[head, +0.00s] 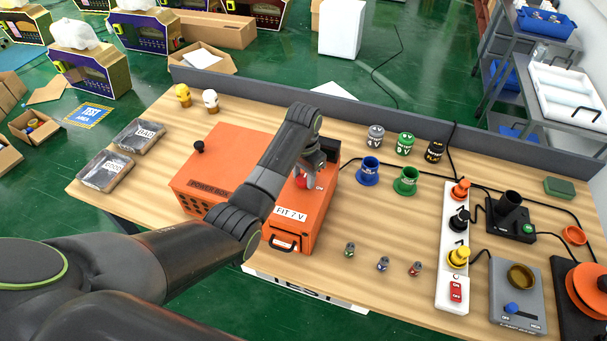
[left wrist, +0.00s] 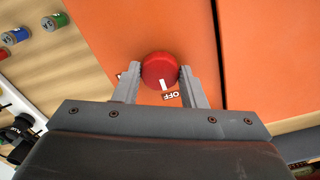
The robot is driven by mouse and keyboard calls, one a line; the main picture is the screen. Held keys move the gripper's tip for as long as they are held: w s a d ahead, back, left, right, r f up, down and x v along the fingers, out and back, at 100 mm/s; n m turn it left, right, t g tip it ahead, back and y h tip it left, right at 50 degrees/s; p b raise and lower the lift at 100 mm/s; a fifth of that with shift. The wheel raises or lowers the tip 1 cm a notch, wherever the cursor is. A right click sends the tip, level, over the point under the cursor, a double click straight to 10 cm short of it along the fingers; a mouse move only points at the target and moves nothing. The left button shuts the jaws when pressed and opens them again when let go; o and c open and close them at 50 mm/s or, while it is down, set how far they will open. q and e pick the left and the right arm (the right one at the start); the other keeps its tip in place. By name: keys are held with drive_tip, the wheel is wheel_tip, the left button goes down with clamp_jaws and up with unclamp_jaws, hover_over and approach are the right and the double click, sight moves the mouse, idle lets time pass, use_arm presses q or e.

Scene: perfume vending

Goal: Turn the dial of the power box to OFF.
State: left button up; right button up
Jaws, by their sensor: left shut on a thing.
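The orange power box (head: 205,175) sits on the wooden table, with an orange section labelled "FIT 7 V" (head: 291,214) on its right side. The red dial (left wrist: 160,66) is on the orange top face; a bit of it shows in the head view (head: 301,182). My left gripper (left wrist: 160,76) is shut on the dial, one finger on each side; in the head view my gripper (head: 311,172) is above the box. The dial's white mark points toward the OFF label (left wrist: 169,96). Another label is mostly hidden behind a finger. My right gripper is not in view.
A grey barrier (head: 350,106) runs along the back edge.

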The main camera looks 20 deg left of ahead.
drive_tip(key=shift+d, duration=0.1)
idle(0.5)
use_arm(q)
drive_tip(key=o, duration=1)
